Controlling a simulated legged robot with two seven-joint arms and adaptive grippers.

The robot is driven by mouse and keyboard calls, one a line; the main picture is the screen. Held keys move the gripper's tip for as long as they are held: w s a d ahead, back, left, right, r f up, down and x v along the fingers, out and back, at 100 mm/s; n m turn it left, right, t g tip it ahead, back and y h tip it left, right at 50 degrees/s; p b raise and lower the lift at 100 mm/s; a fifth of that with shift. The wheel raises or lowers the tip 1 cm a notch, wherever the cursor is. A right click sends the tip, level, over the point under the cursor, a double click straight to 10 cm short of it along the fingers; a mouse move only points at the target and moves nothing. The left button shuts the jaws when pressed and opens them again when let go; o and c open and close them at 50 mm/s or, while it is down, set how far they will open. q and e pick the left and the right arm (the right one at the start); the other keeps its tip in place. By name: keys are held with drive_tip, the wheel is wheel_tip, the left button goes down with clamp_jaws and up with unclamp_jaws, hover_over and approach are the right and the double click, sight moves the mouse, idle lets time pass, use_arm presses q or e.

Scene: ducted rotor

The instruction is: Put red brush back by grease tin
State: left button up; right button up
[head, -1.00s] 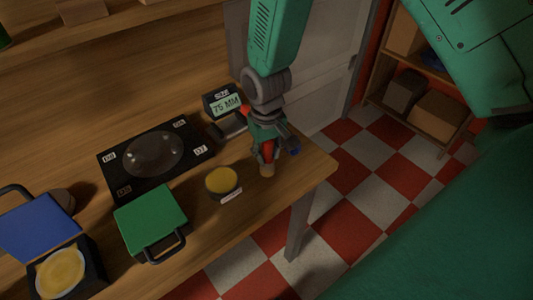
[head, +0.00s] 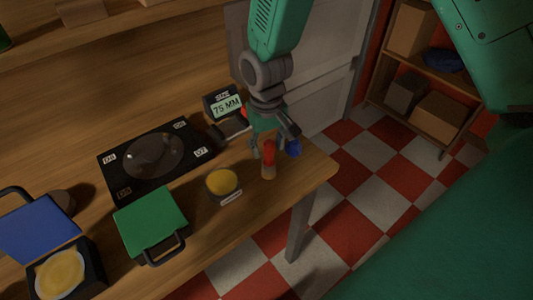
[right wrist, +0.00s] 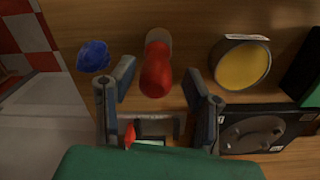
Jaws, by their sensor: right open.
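The red brush (head: 268,156) stands upright on the table near the right end, with its pale lower end on the wood. It is to the right of the grease tin (head: 222,183), a short round tin with yellow contents, with a small gap between them. My right gripper (head: 271,142) is open above and around the brush's top. In the right wrist view, the red brush (right wrist: 156,70) stands between the spread fingers (right wrist: 158,80), apart from both, and the tin (right wrist: 241,65) is to the right. My left gripper is not in view.
A blue object (head: 293,148) is close beside the right finger. A display reading 75 MM (head: 225,105) stands behind. A black plate with a clear disc (head: 118,181), a green-lidded box (head: 150,220) and a blue lid (head: 38,228) are to the left. The table's edge is close.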

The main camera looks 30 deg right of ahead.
wheel_tip(320, 180, up, 7)
drive_tip(key=shift+a+f, duration=0.1)
drive_tip(key=shift+a, duration=0.05)
drive_tip(key=shift+a+r, duration=0.1)
drive_tip(key=shift+r, duration=0.65)
drive_tip(key=shift+f, duration=0.1)
